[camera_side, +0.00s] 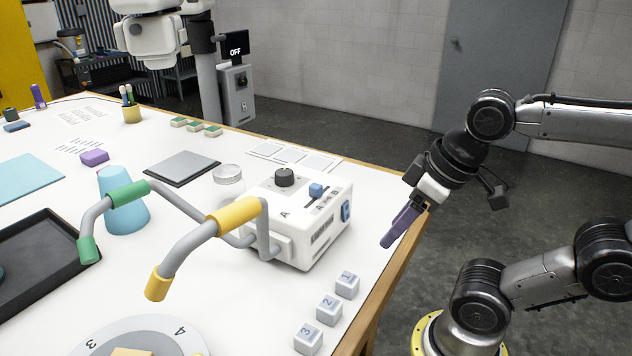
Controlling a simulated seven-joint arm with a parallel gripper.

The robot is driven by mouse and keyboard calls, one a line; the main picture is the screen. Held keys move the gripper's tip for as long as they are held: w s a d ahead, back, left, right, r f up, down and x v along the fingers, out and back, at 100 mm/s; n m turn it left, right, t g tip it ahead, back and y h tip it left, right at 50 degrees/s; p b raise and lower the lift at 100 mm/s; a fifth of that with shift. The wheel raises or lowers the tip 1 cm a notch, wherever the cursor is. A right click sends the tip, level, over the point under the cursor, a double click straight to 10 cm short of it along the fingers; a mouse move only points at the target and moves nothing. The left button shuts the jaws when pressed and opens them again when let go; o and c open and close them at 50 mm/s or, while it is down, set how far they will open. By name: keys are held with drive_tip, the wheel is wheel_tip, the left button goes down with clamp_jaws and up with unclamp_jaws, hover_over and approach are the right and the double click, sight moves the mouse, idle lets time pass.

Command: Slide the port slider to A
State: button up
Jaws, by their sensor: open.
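The white control box (302,248) stands near the right edge of the table. On its top are a black knob (285,178) and a blue slider (316,190) in a dark slot, with small letters A and B beside it. The slider looks to be around the middle of the slot; its exact setting is too small to tell. A blue rocker switch sits on the box's right side. My gripper (390,241) hangs to the right of the box, clear of it, with purple fingers pointing down and left. It is open and holds nothing that I can see.
Bent grey pipes with yellow (232,217) and green (128,194) sleeves stand left and in front of the box. Numbered cubes (329,309) lie near the front right edge. A blue cup (122,203), black tray (40,262) and round dial (140,338) are further left.

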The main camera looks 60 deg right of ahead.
drive_tip(key=w+r+g, duration=0.1)
drive_tip(key=w+r, duration=0.2)
drive_tip(key=r, duration=0.6)
wheel_tip(320, 180, up, 4)
drive_tip(key=g, duration=0.4)
hover_over(316, 185)
wheel_tip(316, 185, down, 13)
drive_tip(key=shift+r, duration=0.1)
clamp_jaws()
idle(0.7)
